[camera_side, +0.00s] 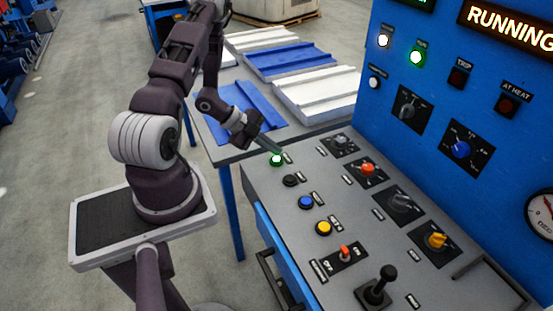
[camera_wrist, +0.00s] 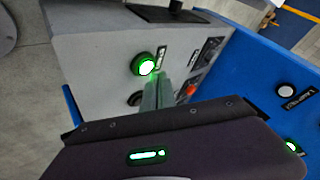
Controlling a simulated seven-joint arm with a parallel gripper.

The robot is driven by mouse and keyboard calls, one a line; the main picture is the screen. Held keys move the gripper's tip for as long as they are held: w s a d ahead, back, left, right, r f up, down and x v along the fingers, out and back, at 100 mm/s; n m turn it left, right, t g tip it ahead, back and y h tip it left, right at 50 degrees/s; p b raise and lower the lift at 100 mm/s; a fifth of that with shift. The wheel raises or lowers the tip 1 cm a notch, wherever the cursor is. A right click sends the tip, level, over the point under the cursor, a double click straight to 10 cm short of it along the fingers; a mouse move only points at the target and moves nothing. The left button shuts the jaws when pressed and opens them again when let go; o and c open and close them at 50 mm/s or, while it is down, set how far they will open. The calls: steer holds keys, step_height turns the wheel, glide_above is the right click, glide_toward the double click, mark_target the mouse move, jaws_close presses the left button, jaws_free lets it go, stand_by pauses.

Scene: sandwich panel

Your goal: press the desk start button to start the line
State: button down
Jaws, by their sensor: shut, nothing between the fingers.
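The start button (camera_side: 276,159) is a round green button, lit, at the far left corner of the grey desk (camera_side: 262,180). In the wrist view it shows as a bright lit disc with a green ring (camera_wrist: 145,64). My gripper (camera_side: 277,149) is shut and empty, with its fingertips close to the button. In the wrist view the fingers (camera_wrist: 158,82) reach up just right of the button; I cannot tell whether they touch it. A lit sign (camera_side: 508,25) on the blue panel reads RUNNING.
Black (camera_side: 290,180), blue (camera_side: 306,202) and yellow (camera_side: 323,228) buttons line the desk's left side. Rotary knobs (camera_side: 368,169) stand to their right, and a black joystick (camera_side: 377,288) at the front. A table with white and blue panels (camera_side: 290,58) stands behind. The blue upright panel (camera_side: 400,60) bounds the right.

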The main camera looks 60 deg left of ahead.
steer(key=shift+r, duration=2.45)
steer(key=w+a+r+n+y, duration=0.2)
steer(key=w+r+y, duration=0.25)
steer(key=r, duration=0.25)
step_height(320, 180, up, 17)
steer(key=n+y, duration=0.4)
steer(key=n, duration=0.3)
glide_above(273, 159)
steer(key=w+d, duration=0.4)
steer(key=d, duration=0.1)
steer(key=s+d+r+n+g+h, duration=0.2)
steer(key=s+d+r+n+h, duration=0.1)
steer(key=s+d, duration=1.5)
steer(key=shift+s+d+n+g+h, duration=0.3)
steer(key=shift+s+n+g+h, duration=0.1)
steer(key=shift+s+n+h, duration=0.5)
